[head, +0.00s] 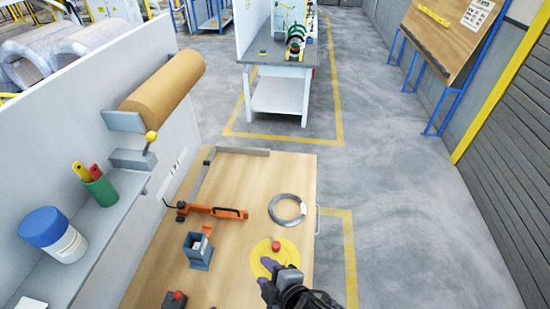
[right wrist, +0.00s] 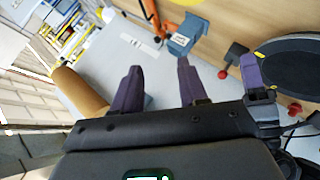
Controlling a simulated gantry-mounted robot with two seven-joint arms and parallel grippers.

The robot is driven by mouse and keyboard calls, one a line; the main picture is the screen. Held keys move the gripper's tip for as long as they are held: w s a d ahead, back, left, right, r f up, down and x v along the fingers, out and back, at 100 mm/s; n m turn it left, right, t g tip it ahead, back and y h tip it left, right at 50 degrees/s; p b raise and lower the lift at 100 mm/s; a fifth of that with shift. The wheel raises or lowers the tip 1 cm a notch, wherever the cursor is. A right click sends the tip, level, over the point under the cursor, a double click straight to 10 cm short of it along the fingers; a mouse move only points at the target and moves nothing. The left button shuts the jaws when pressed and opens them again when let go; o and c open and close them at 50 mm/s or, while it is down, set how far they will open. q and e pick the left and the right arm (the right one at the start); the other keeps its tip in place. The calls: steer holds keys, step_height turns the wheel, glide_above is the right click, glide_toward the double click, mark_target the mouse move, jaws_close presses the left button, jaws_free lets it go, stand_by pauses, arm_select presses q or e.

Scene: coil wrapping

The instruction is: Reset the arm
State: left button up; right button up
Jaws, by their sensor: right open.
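My right gripper (head: 268,268) is at the bottom of the head view, over the front edge of a yellow disc (head: 289,250) on the wooden table (head: 250,182). Its two purple fingers are apart with nothing between them, as the right wrist view (right wrist: 156,78) also shows. A grey wire coil (head: 274,203) lies flat on the table beyond the disc, apart from the gripper. My left gripper is not in view.
An orange tool (head: 222,212), a blue-grey device (head: 197,252) and a red-knobbed box (head: 175,299) are on the table. Left stand a brown roll (head: 165,80), a green cup (head: 101,190) and a blue-lidded jar (head: 55,238). The floor (head: 410,200) at right is clear.

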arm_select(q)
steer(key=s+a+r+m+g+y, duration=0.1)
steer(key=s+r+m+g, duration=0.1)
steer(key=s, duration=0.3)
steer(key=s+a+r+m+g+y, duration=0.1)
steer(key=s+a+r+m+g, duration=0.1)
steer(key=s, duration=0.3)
arm_select(e)
steer(key=s+d+f+m+g+h, duration=0.3)
steer(key=s+d+f+m, duration=0.4)
steer(key=d, duration=0.4)
steer(key=s+d+f+m+g+h, duration=0.2)
steer(key=s+d+f+m+h, duration=0.15)
steer(key=s+d+m, duration=0.7)
arm_select(q)
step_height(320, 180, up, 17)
steer(key=p, duration=1.6)
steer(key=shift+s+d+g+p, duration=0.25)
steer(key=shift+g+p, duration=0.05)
arm_select(e)
step_height(320, 180, up, 16)
steer(key=d, duration=0.2)
steer(key=shift+w+n, duration=0.4)
steer(key=shift+n, duration=0.05)
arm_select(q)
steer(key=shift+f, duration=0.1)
